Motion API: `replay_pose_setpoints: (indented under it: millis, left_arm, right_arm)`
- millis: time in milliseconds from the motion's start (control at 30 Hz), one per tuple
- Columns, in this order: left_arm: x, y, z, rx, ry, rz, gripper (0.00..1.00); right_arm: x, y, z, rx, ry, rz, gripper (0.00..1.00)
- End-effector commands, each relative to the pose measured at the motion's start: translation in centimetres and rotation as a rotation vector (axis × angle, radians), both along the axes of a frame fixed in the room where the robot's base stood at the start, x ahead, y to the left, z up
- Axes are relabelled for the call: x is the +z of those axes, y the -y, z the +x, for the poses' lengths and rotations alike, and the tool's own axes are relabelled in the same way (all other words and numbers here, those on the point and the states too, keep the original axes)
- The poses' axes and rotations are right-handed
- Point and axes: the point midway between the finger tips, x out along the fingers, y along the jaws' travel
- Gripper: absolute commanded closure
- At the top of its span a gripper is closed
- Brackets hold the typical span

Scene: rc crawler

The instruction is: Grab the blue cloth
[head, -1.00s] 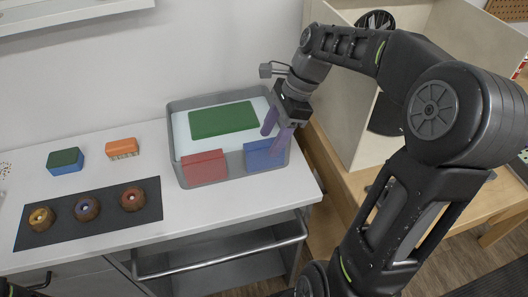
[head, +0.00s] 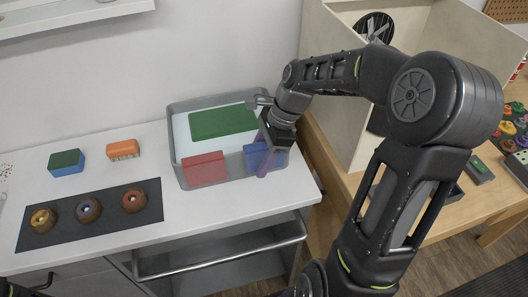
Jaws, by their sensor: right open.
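The blue cloth (head: 251,160) hangs over the front rim of the grey tub (head: 173,148), near its right corner. My right gripper (head: 264,160) is at the cloth, fingers pointing down, one purple finger in front of it and the other largely hidden behind the hand. The jaws are open; I cannot tell whether the fingers touch the cloth. My left gripper is not clearly in view; only a dark bit of my arm shows at the lower left corner.
A sponge (head: 67,162), an orange brush (head: 123,149) and a dark mat (head: 110,199) with three round pieces lie left. A wooden box wall (head: 345,90) stands right.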

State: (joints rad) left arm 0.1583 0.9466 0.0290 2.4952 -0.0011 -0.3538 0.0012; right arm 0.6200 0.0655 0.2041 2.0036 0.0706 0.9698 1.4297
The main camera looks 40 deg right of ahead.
Motion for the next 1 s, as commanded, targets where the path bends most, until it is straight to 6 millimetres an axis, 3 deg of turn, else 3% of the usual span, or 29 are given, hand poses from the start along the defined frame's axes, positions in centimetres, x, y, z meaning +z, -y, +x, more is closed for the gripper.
replay_pose_setpoints:
  millis: [600,1000]
  left_arm:
    - [-0.01,0.0,-0.02,0.0,0.0,0.0,0.64]
    - [-0.01,0.0,-0.01,0.0,0.0,0.0,0.64]
  right_arm:
    - [-0.1,-0.03,0.04,-0.001,0.002,-0.001,0.47]
    - [-0.1,-0.03,0.04,0.0,0.001,0.0,0.8]
